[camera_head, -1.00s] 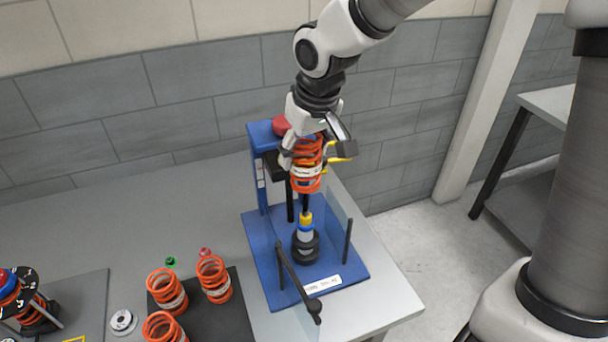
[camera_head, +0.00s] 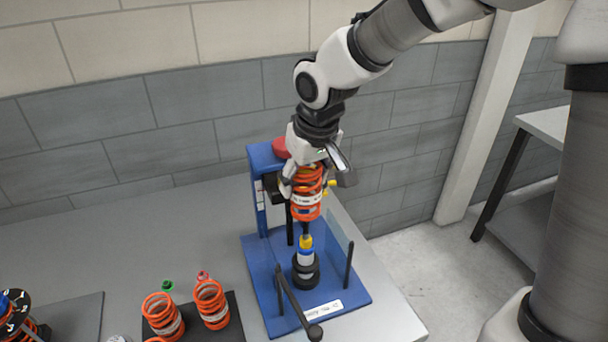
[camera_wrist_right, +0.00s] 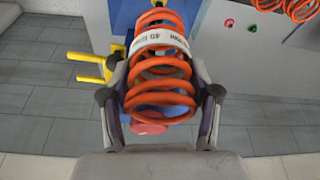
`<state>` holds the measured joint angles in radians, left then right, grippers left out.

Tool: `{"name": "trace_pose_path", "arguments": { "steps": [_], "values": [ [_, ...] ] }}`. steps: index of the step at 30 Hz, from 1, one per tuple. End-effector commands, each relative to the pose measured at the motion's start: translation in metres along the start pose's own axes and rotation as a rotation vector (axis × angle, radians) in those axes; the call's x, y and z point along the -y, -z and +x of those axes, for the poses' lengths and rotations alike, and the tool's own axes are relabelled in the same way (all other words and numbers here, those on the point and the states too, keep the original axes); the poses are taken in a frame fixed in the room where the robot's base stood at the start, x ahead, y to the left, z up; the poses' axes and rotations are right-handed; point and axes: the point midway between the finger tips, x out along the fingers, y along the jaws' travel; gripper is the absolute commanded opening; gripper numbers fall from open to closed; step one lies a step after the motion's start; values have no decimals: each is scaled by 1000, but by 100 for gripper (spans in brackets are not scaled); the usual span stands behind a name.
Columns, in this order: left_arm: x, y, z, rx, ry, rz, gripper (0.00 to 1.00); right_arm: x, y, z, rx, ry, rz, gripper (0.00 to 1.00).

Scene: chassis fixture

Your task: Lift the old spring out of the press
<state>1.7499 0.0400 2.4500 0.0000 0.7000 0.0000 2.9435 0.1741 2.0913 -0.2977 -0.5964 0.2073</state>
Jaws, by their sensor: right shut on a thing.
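The old spring (camera_head: 308,196), an orange coil with a white label band, is upright in my right gripper (camera_head: 308,178). The gripper's fingers are shut on its sides; the spring also shows between both fingers in the right wrist view (camera_wrist_right: 160,72). The blue press (camera_head: 258,180) stands behind and below it. The damper (camera_head: 305,257), with a yellow collar and black base, stands in the press under the spring. The damper's thin rod reaches up to the spring's lower end; I cannot tell whether it is still inside the coil. My left gripper is not in view.
Several other orange springs (camera_head: 212,303) stand on a dark mat at the lower left. A lever with a black knob (camera_head: 315,333) and a clear guard (camera_head: 341,237) are at the press's front and right.

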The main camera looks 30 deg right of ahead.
Motion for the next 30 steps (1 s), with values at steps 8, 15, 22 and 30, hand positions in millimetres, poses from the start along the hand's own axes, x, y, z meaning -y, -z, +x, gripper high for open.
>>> {"name": "trace_pose_path", "arguments": {
  "steps": [8,15,22,30],
  "values": [
    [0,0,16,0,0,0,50,0,-5,21,-2,0,0,6],
    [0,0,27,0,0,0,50,0,-10,36,-2,0,0,6],
    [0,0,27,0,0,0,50,0,-10,38,-3,0,0,6],
    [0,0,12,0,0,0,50,0,-6,23,-3,0,0,6]
  ]
}}
